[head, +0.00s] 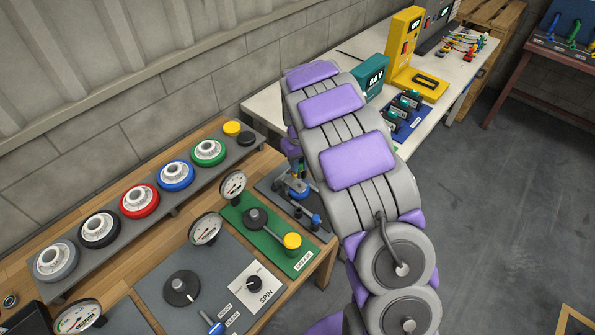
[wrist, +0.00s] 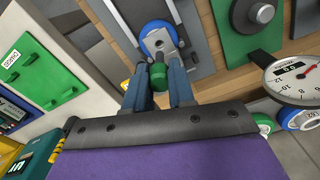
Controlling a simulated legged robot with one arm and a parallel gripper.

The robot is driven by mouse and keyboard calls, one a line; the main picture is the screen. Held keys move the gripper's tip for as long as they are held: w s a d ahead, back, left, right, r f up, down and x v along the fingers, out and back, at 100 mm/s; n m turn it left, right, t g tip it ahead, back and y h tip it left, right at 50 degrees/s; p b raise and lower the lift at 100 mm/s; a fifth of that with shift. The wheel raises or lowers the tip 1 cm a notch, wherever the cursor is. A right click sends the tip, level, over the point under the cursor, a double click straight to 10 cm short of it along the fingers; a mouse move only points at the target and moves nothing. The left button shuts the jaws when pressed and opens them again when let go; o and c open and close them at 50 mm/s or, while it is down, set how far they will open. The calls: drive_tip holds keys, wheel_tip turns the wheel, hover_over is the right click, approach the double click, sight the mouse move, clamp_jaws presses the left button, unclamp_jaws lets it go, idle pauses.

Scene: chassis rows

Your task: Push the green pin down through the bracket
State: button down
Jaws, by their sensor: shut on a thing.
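In the wrist view, my gripper (wrist: 158,90) is shut on the green pin (wrist: 158,76), with one blue-grey finger on each side of it. Just beyond the pin is a grey metal bracket (wrist: 164,45) on a round blue base (wrist: 153,29). The pin overlaps the bracket's near end; I cannot tell how deep it sits. In the head view, my arm hides most of the gripper, and the blue base (head: 298,193) shows on a dark plate just left of the arm.
The dark plate (head: 266,187) lies at the wooden bench's right end, beside a green plate (head: 302,261) with a yellow knob. A pressure gauge (head: 232,186) stands close by; it also shows in the wrist view (wrist: 293,78). A rack of coloured reels (head: 176,175) runs along the wall.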

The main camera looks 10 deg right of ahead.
drive_tip(key=shift+w+d+f, duration=0.15)
drive_tip(key=shift+w+d, duration=0.1)
drive_tip(key=shift+w, duration=0.1)
drive_tip(key=shift+s+f, duration=0.15)
drive_tip(key=shift+s, duration=0.05)
drive_tip(key=shift+w+a+f+b, duration=0.1)
drive_tip(key=shift+a+f+b, duration=0.35)
drive_tip(key=shift+f, duration=0.25)
drive_tip(key=shift+a+f+b, duration=0.3)
drive_tip(key=shift+f+b, duration=0.1)
drive_tip(key=shift+f, duration=0.25)
drive_tip(key=shift+d+f, duration=0.1)
drive_tip(key=shift+d, duration=0.65)
drive_tip(key=shift+a, duration=0.95)
drive_tip(key=shift+d, duration=0.45)
drive_tip(key=shift+a+f, duration=0.3)
drive_tip(key=shift+d+f+p, duration=0.3)
drive_tip(key=shift+d+f, duration=0.05)
